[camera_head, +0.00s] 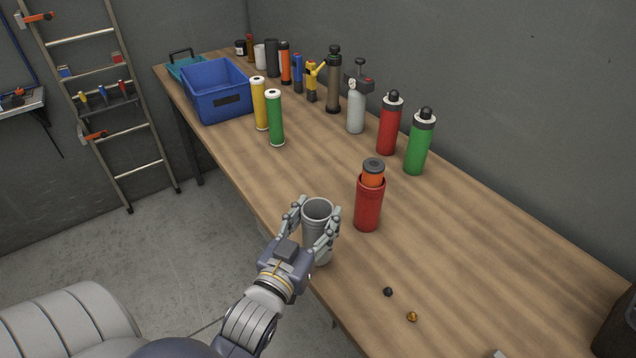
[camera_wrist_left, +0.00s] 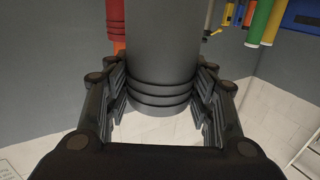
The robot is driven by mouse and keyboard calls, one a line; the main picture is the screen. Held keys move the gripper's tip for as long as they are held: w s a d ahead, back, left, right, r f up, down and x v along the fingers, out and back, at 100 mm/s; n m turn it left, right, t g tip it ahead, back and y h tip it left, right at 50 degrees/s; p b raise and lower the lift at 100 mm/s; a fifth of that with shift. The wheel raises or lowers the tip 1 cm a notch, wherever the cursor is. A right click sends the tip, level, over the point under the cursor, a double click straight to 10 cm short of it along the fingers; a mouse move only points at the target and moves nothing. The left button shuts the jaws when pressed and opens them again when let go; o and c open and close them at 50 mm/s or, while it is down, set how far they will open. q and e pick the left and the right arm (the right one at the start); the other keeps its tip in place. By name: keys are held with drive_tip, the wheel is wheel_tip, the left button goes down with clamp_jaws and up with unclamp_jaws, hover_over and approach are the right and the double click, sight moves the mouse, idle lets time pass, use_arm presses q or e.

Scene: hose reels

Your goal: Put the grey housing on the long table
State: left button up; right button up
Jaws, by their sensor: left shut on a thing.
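The grey housing (camera_head: 317,212) is an open-topped, hollow cylinder, upright at the front edge of the long table (camera_head: 470,250). My left gripper (camera_head: 316,226) is shut on it, with fingers on both sides of its wall. In the left wrist view the grey housing (camera_wrist_left: 162,60) fills the middle between the fingers (camera_wrist_left: 162,100), with ridges round one end. The hand hides part of its lower side in the head view. I cannot tell whether its bottom touches the tabletop. My right gripper is not in view.
A red housing (camera_head: 368,205) with an orange insert stands just right of the grey one. A black knob (camera_head: 388,292) and a brass fitting (camera_head: 412,316) lie nearer. Several bottles line the back, and a blue crate (camera_head: 215,95) stands far left. The right middle of the tabletop is clear.

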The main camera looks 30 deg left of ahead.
use_arm(q)
drive_tip(key=w+a+r+n+g+y+b, duration=0.1)
drive_tip(key=w+a+n+y+b, duration=0.1)
drive_tip(key=w+a, duration=0.3)
drive_tip(key=w+a+r+n+y+b, duration=0.1)
drive_tip(key=w+a+r+y, duration=0.15)
drive_tip(key=a, duration=0.45)
drive_tip(key=w+a+f+p, duration=0.1)
drive_tip(key=w+a+f, duration=0.1)
drive_tip(key=w, duration=0.6)
drive_tip(key=w+a+f+p, duration=0.1)
drive_tip(key=w+f, duration=0.2)
drive_tip(key=w, duration=0.5)
drive_tip(key=shift+a+f, duration=0.4)
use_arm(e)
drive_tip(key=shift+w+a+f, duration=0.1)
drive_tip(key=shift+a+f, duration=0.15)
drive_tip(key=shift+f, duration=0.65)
use_arm(q)
drive_tip(key=shift+f, duration=0.1)
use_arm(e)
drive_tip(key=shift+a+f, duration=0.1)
use_arm(q)
drive_tip(key=o, duration=1.5)
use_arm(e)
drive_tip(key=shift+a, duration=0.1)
use_arm(q)
drive_tip(key=shift+o, duration=0.2)
drive_tip(key=shift+s, duration=0.15)
